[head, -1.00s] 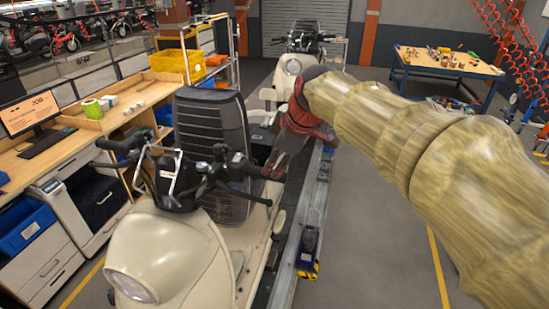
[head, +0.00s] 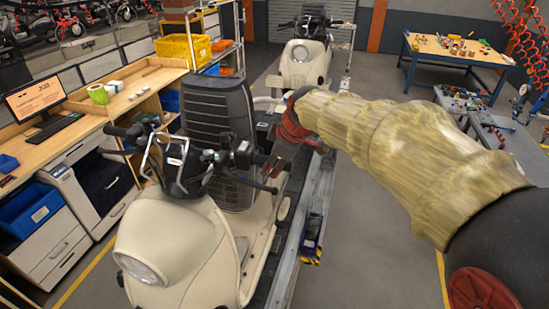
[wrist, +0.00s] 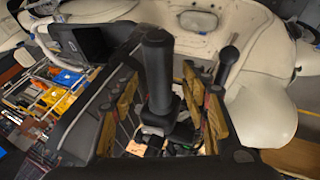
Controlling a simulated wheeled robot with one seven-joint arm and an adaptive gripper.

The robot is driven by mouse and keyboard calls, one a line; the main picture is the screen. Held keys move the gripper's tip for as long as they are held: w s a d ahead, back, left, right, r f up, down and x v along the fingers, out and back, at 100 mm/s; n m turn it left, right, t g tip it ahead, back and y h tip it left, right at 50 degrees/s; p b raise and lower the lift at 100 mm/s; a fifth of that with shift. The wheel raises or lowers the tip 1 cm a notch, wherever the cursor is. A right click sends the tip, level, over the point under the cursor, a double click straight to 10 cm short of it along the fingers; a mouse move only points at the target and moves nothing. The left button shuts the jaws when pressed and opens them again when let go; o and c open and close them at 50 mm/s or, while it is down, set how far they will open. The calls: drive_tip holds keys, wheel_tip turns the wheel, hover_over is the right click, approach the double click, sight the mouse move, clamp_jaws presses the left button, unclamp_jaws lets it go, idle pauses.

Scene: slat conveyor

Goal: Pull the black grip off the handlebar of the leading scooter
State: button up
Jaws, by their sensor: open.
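The cream scooter (head: 170,240) nearest me stands on the conveyor, with its handlebar across the front. Its black grip on the right-hand end (head: 260,159) is beside my gripper (head: 280,167). In the wrist view the black grip (wrist: 157,65) stands between the two fingers of my gripper (wrist: 162,108), with visible gaps on both sides. My gripper is open and not closed on the grip. A brake lever (head: 252,184) runs below the grip. The other black grip (head: 122,131) is on the left end of the handlebar.
A tall dark ribbed panel (head: 215,112) stands just behind the handlebar. A second cream scooter (head: 304,65) is farther back on the line. A workbench with a monitor (head: 35,103) is on the left.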

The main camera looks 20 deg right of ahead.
drive_tip(key=shift+c, duration=0.5)
clamp_jaws()
drive_tip(key=c, duration=0.6)
unclamp_jaws()
drive_tip(key=c, duration=0.5)
drive_tip(key=shift+o, duration=0.2)
drive_tip(key=shift+s+d, duration=0.1)
drive_tip(key=shift+d, duration=0.05)
drive_tip(key=shift+s+d, duration=0.15)
drive_tip(key=shift+d, duration=0.05)
drive_tip(key=shift+s+d+b, duration=0.6)
drive_tip(key=shift+d+b, duration=0.35)
drive_tip(key=shift+b, duration=0.15)
idle(0.6)
drive_tip(key=shift+s+d+b, duration=0.45)
drive_tip(key=shift+d+b, duration=0.05)
drive_tip(key=shift+d, duration=0.1)
drive_tip(key=shift+s+d+b, duration=0.4)
drive_tip(key=shift+d+b, duration=0.05)
drive_tip(key=shift+d, duration=0.15)
